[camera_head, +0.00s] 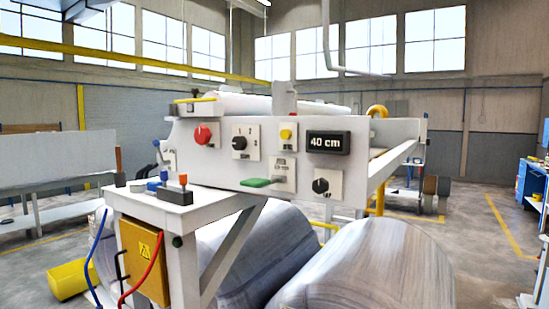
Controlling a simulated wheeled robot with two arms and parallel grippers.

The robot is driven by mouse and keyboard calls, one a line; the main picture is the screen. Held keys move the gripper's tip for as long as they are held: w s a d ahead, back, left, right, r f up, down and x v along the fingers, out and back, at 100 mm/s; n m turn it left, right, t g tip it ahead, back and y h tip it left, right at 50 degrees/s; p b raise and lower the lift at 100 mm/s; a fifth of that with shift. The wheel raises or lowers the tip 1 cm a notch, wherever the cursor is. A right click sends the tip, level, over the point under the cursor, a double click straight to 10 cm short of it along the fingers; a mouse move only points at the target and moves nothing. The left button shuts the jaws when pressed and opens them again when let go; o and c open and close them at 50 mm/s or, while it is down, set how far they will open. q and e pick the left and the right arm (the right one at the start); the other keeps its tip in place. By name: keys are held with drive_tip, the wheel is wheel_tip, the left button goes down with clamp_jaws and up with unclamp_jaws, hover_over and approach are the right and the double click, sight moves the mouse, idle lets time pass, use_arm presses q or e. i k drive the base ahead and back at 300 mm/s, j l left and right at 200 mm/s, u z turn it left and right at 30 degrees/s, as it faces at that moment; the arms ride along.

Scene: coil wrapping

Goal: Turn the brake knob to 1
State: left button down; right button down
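A white wrapping machine has a control panel (215,170) facing me. A black rotary knob (239,143) sits on a white plate at the panel's left middle, with small marks above it that look like numbers. A second black knob (320,186) sits low on the right, its pointer slanted. The labels are too small to read, so I cannot tell which knob is the brake knob or its exact setting. Neither of my grippers is in view, and nothing touches either knob.
The panel also has a red button (203,134), a yellow button (286,134), a green lever (257,182) and a "40 cm" display (328,143). A white side table (215,200) juts out at left. Large wrapped rolls (370,265) lie below the panel.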

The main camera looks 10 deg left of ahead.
sight(239, 142)
drive_tip(key=u, duration=0.4)
drive_tip(key=i+u, duration=0.15)
drive_tip(key=u, duration=0.25)
drive_tip(key=i+j+u, duration=0.1)
drive_tip(key=u, duration=0.3)
drive_tip(key=i+l+u, duration=0.1)
drive_tip(key=i+u, duration=0.3)
drive_tip(key=k, duration=0.1)
